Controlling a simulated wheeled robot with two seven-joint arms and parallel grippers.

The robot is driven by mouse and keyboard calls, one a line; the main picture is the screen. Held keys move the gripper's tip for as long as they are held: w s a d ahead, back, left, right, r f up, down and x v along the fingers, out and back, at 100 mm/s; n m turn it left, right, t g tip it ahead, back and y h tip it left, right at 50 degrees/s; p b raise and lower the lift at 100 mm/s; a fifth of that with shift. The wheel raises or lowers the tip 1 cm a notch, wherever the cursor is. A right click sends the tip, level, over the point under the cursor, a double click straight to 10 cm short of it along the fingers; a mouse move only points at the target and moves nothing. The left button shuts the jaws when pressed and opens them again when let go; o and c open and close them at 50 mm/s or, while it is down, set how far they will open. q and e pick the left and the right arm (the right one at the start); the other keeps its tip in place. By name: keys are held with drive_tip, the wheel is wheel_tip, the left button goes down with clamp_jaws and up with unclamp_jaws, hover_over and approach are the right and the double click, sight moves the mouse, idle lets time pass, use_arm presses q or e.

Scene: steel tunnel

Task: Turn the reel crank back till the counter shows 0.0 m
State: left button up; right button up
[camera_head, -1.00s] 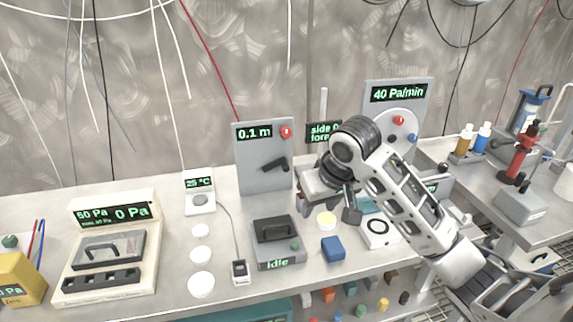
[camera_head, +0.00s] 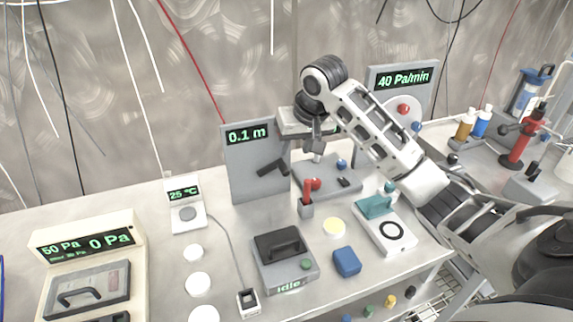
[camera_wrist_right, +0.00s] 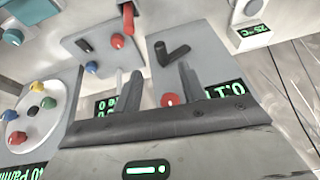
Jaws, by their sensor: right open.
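The reel panel (camera_head: 240,180) is an upright grey plate with a lit display reading 0.1 m (camera_head: 247,135). Its black crank (camera_head: 272,166) sits below the display and slants; it also shows in the wrist view (camera_wrist_right: 172,54). A red knob (camera_wrist_right: 170,100) on this panel shows in the wrist view, between the fingers in the picture, but the gripper hides it in the head view. My right gripper (camera_head: 318,146) is open and empty, high at the panel's right upper edge. I cannot tell whether it touches the knob. My left gripper is not in view.
A red-handled item in a grey holder (camera_head: 306,208) stands right of the panel. A black-handled box reading idle (camera_head: 290,281) is in front. A dial panel reading 40 Pa/min (camera_head: 372,85) stands behind my right arm. A blue block (camera_head: 346,262) lies near the front edge.

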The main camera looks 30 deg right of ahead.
sight(286, 169)
drive_tip(key=x, duration=0.9)
drive_tip(key=shift+a, duration=0.1)
clamp_jaws()
